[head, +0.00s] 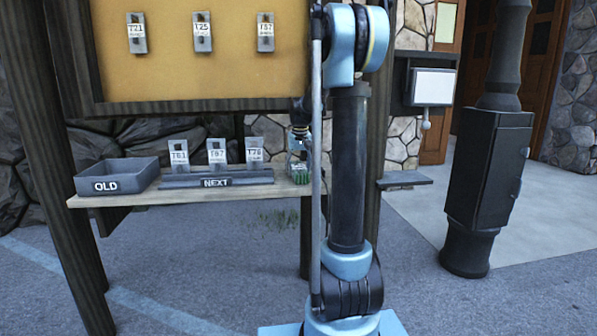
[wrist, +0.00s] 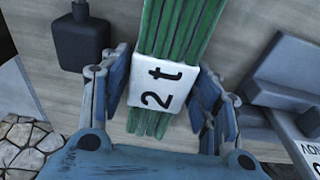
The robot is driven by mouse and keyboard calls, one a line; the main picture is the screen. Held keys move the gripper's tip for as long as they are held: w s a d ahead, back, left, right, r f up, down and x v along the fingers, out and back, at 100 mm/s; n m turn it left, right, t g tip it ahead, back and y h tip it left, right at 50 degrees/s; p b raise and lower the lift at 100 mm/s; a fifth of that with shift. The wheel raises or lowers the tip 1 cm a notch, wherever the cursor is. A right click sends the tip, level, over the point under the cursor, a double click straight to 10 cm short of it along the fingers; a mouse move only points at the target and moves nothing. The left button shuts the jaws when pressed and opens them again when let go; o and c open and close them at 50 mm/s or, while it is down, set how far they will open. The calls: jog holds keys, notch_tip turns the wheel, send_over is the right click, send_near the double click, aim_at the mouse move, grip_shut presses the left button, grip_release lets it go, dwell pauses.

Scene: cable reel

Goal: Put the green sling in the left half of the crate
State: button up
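The green sling (wrist: 181,30) is a bundle of green strands with a white label (wrist: 155,87) reading "2 t". In the head view the sling (head: 300,176) shows as a small green patch at the right end of the wooden shelf, partly hidden by my arm. In the wrist view my gripper (wrist: 163,82) is open, with one finger on each side of the label. The fingers are close to the label's edges; I cannot tell whether they touch it. I see no crate with two halves; a grey open tray marked "OLD" (head: 117,186) stands at the shelf's left end.
A grey rack marked "NEXT" (head: 215,182) holds three upright tags on the shelf (head: 180,197), left of the sling. A dark bottle-shaped thing (wrist: 80,40) lies near the left finger. A yellow board (head: 195,60) with three tags hangs above. A dark post stands at right.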

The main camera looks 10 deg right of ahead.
aim_at(300, 168)
jog(key=shift+r, duration=0.1)
notch_tip(300, 168, up, 12)
jog(key=s, duration=0.2)
dwell(0.4)
